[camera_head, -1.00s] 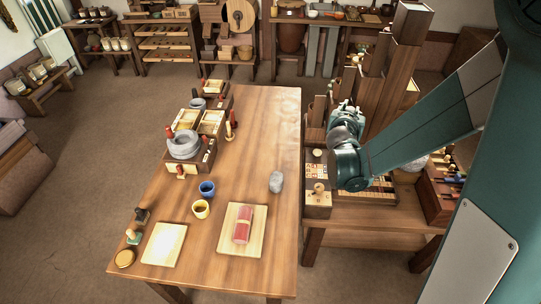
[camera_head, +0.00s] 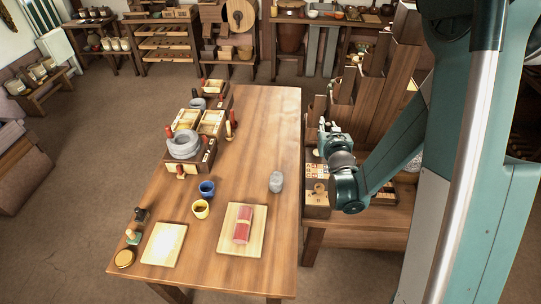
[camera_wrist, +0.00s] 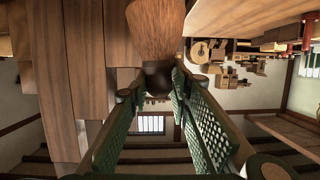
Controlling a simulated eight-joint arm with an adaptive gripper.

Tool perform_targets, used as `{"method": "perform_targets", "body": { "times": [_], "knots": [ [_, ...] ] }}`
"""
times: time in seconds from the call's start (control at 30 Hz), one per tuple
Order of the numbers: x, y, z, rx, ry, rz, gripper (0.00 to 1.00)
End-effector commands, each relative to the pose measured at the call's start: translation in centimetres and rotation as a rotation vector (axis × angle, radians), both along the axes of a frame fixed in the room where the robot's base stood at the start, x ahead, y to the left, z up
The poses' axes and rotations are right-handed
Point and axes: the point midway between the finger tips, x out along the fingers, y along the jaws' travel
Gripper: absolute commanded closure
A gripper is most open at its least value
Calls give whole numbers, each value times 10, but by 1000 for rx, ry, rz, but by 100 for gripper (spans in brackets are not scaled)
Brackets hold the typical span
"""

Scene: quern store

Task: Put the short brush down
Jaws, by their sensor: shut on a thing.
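My gripper (camera_wrist: 160,84) is shut on the short brush (camera_wrist: 156,32) in the wrist view. The brush has reddish-brown bristles and a dark collar between the green-padded fingers; the bristles point to the top of that picture. In the head view my gripper (camera_head: 328,133) is in the air at the right, beside the tall wooden stepped unit and right of the long table (camera_head: 262,140). The brush cannot be made out clearly in that view.
The table holds a grey stone (camera_head: 276,181), a board with a red piece (camera_head: 230,243), a bare pale board (camera_head: 163,244), a blue cup (camera_head: 207,188) and a yellow cup (camera_head: 200,208). A tall stepped wooden unit (camera_head: 375,100) stands behind my gripper.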

Motion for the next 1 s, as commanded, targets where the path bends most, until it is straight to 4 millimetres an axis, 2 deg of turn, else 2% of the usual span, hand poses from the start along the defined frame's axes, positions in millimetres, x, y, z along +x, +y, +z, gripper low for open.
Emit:
{"method": "perform_targets", "body": {
  "times": [0.67,1.0],
  "knots": [
    [-1,42,-13,7,2,188,99],
    [-1,72,-14,9,1,323,99]
  ]
}}
